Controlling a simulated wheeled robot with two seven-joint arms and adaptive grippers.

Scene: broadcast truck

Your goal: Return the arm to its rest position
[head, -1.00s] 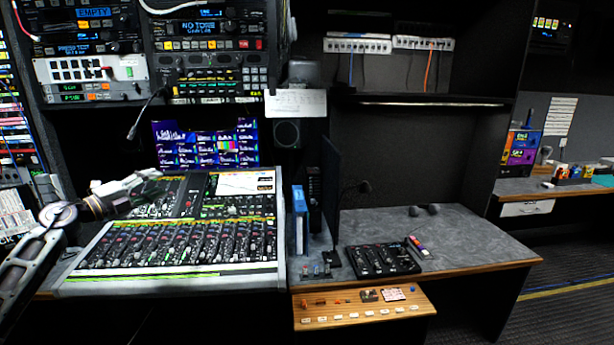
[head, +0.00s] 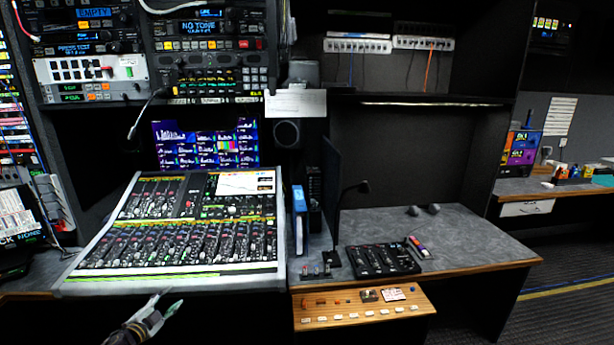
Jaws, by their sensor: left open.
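My left gripper (head: 160,312) is at the lower left of the head view, in front of and below the front edge of the mixing console (head: 165,283). Its two fingers are spread apart, with nothing between them. Only the gripper and a short part of my left wrist (head: 128,331) show; the rest of the arm is out of the picture. My right gripper is not in view.
The console sits on the desk at the left. A wooden shelf panel with buttons (head: 365,314) juts out at the lower middle. A small black control box (head: 381,261) and a gooseneck microphone (head: 345,205) are on the grey desk (head: 470,245). Dark floor lies at the right.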

